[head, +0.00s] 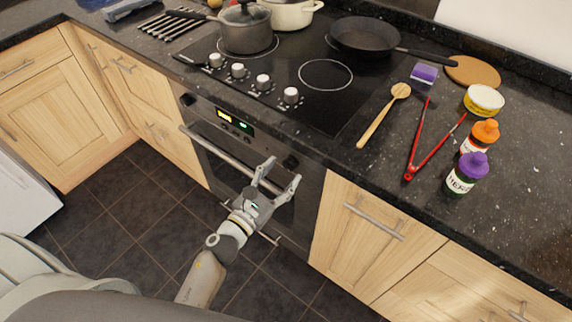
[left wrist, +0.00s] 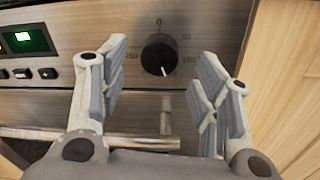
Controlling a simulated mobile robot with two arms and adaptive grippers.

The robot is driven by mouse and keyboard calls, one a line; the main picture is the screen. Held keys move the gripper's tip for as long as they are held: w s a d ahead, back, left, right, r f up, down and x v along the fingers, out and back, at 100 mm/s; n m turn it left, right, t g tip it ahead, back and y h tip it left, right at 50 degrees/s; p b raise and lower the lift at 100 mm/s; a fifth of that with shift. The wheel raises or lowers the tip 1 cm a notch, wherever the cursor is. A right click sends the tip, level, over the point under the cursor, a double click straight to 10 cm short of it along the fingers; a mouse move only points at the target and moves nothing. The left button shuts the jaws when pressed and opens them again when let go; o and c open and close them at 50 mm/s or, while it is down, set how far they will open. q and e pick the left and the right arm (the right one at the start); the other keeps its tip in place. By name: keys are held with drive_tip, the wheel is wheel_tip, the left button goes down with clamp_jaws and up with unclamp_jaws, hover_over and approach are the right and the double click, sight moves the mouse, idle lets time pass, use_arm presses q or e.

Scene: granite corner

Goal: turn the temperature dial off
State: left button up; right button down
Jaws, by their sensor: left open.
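The temperature dial (left wrist: 159,54) is a round black knob on the oven's steel front panel, at the upper middle of the left wrist view. Its white pointer line points down and slightly right. A 0 mark sits above it and other numbers ring it. In the head view the dial (head: 291,161) is at the right end of the panel, just beyond my fingertips. My left gripper (head: 281,174) is open and empty, and its fingers (left wrist: 158,62) stand on either side of the dial without visibly touching it. My right gripper is not in view.
The oven's handle bar (head: 222,153) crosses below the panel. A lit display (head: 236,122) and buttons sit left of the dial. Another black knob (head: 187,100) is at the panel's left end. The granite counter (head: 335,150) overhangs above, with the hob's knobs (head: 263,82) on top.

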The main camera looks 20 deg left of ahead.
use_arm(q)
drive_tip(key=shift+x, duration=1.4)
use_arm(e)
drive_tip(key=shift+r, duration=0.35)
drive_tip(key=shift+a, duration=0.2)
use_arm(q)
drive_tip(key=c, duration=1)
drive_tip(key=shift+c, duration=0.2)
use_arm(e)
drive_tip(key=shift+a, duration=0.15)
